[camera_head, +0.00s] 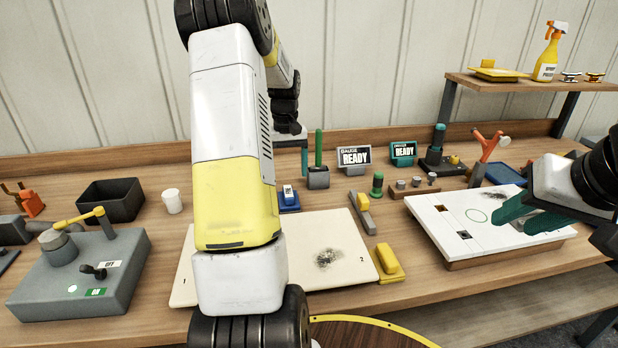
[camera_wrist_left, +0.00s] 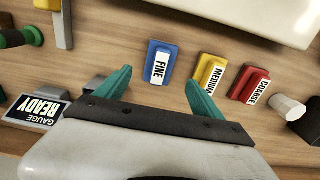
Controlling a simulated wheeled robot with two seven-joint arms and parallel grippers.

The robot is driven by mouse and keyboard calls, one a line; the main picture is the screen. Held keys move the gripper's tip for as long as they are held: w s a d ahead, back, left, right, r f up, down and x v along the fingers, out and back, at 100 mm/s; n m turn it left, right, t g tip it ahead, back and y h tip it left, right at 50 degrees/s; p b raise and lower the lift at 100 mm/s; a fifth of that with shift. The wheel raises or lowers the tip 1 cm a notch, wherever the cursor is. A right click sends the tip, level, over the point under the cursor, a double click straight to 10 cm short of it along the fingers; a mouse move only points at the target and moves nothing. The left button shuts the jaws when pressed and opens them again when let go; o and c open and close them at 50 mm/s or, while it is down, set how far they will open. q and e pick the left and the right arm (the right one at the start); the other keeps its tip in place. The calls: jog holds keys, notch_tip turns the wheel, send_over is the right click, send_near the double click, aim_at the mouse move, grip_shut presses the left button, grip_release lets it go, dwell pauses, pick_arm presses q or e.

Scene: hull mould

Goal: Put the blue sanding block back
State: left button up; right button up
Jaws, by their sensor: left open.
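The blue sanding block (camera_wrist_left: 162,62), with a white FINE label, lies on the wooden bench; it also shows in the head view (camera_head: 289,197) just right of my left arm. In the left wrist view my left gripper (camera_wrist_left: 158,79) is open and empty, its teal fingertips apart on either side of the block's near end, not closed on it. In the head view my left arm hides much of that gripper; one teal finger (camera_head: 304,159) shows above and behind the block. My right gripper (camera_head: 512,222) is open and empty over the white panel (camera_head: 440,215) at the right.
A yellow MEDIUM block (camera_wrist_left: 209,72) and a red COARSE block (camera_wrist_left: 250,85) lie beside the blue one. A pale board (camera_head: 330,225) lies in front.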

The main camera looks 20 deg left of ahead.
pick_arm(q)
jog(key=s+d+r+m+t, duration=0.1)
jog(key=s+d+r+m, duration=0.1)
jog(key=s+d+r, duration=0.35)
jog(key=s+d+r+m+t, duration=0.1)
jog(key=s+d+r+t, duration=0.15)
jog(key=d+r, duration=0.5)
jog(key=s+d+r+m+t+h, duration=0.1)
jog(key=s+d, duration=0.3)
jog(key=s, duration=0.4)
jog(key=s+d+r+m+t+h, duration=0.1)
jog(key=s+d+r+m, duration=0.1)
jog(key=s, duration=0.7)
jog(key=shift+s+d+m+t, duration=0.2)
jog(key=shift+d+m+t, duration=0.25)
jog(key=shift+d, duration=0.8)
jog(key=shift+r, duration=0.1)
jog(key=shift+c, duration=0.5)
